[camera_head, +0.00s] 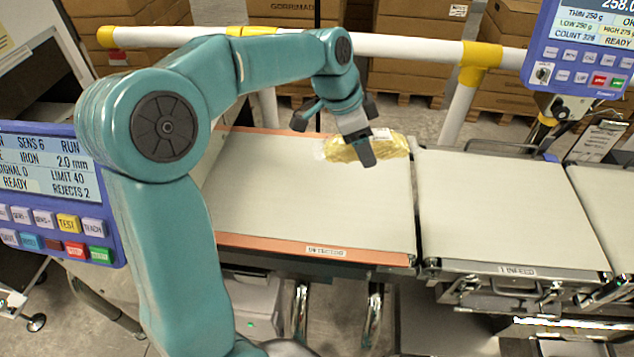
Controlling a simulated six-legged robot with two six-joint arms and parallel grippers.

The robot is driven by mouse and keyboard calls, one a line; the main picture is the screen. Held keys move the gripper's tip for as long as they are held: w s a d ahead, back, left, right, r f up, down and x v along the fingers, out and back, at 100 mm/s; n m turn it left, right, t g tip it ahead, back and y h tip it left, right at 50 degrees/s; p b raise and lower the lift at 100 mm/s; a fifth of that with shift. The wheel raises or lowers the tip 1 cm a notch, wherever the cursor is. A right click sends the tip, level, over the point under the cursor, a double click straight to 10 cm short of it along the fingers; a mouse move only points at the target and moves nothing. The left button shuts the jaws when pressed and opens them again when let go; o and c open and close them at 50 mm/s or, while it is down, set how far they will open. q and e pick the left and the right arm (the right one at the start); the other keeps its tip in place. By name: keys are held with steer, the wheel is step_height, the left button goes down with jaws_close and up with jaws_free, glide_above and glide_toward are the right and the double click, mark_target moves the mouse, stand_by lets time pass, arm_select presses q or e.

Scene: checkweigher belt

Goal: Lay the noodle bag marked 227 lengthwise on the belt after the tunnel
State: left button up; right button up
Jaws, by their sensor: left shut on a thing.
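A yellow noodle bag (390,147) with clear ends is at the far right part of the first belt (300,195), its long side running across the picture from left to right. I cannot read a number on it. My left gripper (368,158) comes down over the bag and is shut on it, hiding part of its middle. I cannot tell whether the bag touches the belt. The tunnel is not clearly seen; my left arm covers the area at the belt's left end. My right gripper is not in view.
A second belt marked infeed (505,210) follows to the right across a narrow gap. A white and yellow guard rail (400,48) runs behind. Control panels stand at left (50,190) and upper right (580,50). Stacked cartons (415,75) are beyond the rail.

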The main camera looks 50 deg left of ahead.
arm_select(q)
step_height(320, 180, up, 3)
steer(key=m, duration=0.2)
glide_above(337, 200)
steer(key=shift+s+a+r+h, duration=0.1)
steer(key=shift+s+a+h, duration=0.1)
steer(key=shift+a+h, duration=0.2)
steer(key=shift+s+a+r+m+g, duration=0.1)
steer(key=shift+s+r+m+g, duration=0.1)
steer(key=shift+m+g, duration=0.1)
steer(key=shift+f, duration=0.3)
step_height(337, 200, down, 14)
steer(key=shift+a+f+b, duration=0.1)
steer(key=shift+f+b, duration=0.1)
steer(key=shift+b, duration=0.15)
step_height(337, 200, down, 5)
steer(key=shift+r, duration=0.1)
steer(key=o, duration=1.2)
steer(key=shift+o, duration=0.2)
